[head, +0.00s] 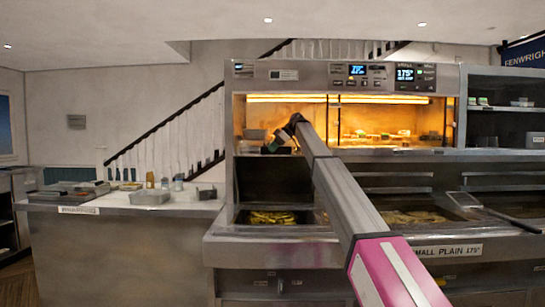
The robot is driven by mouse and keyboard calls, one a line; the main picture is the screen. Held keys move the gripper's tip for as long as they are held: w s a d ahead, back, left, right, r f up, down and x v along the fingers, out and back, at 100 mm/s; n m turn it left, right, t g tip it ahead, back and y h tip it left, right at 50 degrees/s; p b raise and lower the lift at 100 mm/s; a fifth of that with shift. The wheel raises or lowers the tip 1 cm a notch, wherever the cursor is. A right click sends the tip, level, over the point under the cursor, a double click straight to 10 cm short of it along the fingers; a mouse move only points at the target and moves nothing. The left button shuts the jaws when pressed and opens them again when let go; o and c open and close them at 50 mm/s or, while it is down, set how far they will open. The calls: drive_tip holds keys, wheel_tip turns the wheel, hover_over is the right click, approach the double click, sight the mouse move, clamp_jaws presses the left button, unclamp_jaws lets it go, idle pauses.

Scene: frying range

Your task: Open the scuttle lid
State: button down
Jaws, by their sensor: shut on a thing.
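The scuttle (268,217) is the left bay of the steel range, and yellow chips show inside it. A dark panel (268,182) stands up behind the chips and looks like the scuttle lid, raised. My gripper (277,143) is small and far off, at the top of that panel in front of the lit cabinet. It is shut, apparently on the lid's upper edge or handle. The fingertips and the grip itself are too small to make out. My arm crosses in front of the right side of the bay.
The lit heated cabinet (385,98) with food on its shelf is right behind my gripper. Another food-filled pan (412,217) lies right of my arm, with a long-handled tool (490,212) beyond. A counter (110,208) with trays and bottles stands at left.

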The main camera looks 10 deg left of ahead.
drive_tip(key=shift+w+a+r+m+g, duration=0.1)
drive_tip(key=shift+w+a+r+g, duration=0.1)
drive_tip(key=shift+w, duration=0.4)
drive_tip(key=shift+w+a+r+m+g, duration=0.1)
drive_tip(key=shift+w+a+r+g, duration=0.1)
drive_tip(key=shift+w, duration=0.45)
drive_tip(key=shift+w+a+r+m+g, duration=0.1)
drive_tip(key=shift+w+g, duration=0.1)
drive_tip(key=shift+w, duration=0.4)
drive_tip(key=c, duration=1)
unclamp_jaws()
drive_tip(key=shift+d, duration=0.1)
drive_tip(key=v, duration=1)
drive_tip(key=shift+r, duration=0.3)
drive_tip(key=shift+d, duration=0.1)
